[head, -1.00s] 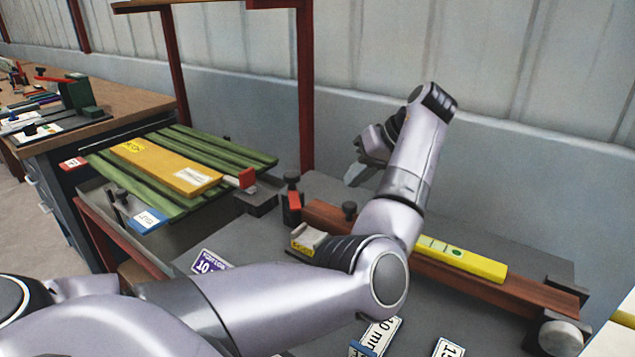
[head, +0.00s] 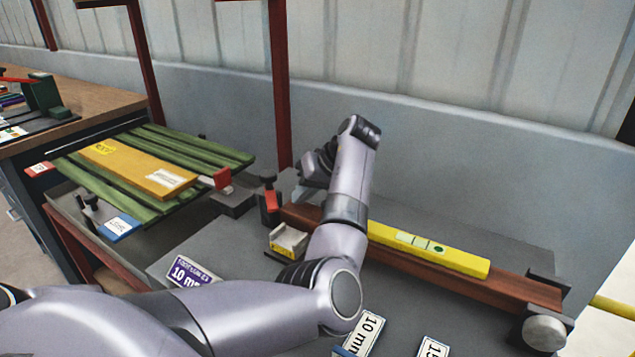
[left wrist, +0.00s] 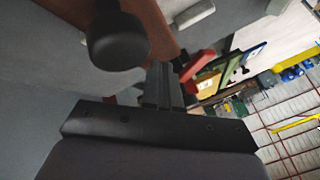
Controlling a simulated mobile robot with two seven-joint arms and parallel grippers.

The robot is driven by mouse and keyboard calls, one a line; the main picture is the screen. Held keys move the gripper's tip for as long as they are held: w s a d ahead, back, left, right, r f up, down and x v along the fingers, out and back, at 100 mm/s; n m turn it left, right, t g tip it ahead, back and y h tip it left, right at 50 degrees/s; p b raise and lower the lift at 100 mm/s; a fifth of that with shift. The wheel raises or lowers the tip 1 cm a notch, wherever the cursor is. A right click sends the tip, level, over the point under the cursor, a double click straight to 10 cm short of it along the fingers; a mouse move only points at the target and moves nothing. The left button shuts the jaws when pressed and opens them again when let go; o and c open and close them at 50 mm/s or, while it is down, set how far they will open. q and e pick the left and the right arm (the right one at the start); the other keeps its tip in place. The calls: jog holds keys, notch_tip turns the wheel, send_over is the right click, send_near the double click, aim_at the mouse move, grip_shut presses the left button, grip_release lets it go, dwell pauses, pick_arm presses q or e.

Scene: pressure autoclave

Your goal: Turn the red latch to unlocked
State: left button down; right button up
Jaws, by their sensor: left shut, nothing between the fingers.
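A small red piece (head: 271,201) with a black knob stands at the left end of the brown bar. Another red piece (head: 222,179) sits at the right end of the green slats. I cannot tell for sure which is the latch. My left gripper (head: 308,186) is behind and right of the first red piece, apart from it, partly hidden by its own wrist. In the left wrist view its fingers (left wrist: 160,86) are shut and empty; a dark round knob (left wrist: 117,41) is close by and a red piece (left wrist: 198,65) lies beyond the tips. My right gripper is out of view.
A yellow level (head: 430,250) lies on the brown bar (head: 510,285). A yellow-and-white block (head: 287,241) stands by my forearm. Green slats (head: 90,188) carry a yellow plank (head: 140,168) at left. A red post (head: 279,90) rises behind. Number cards lie in front.

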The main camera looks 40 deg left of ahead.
pick_arm(q)
jog(key=shift+s+a, duration=0.85)
jog(key=shift+s, duration=0.3)
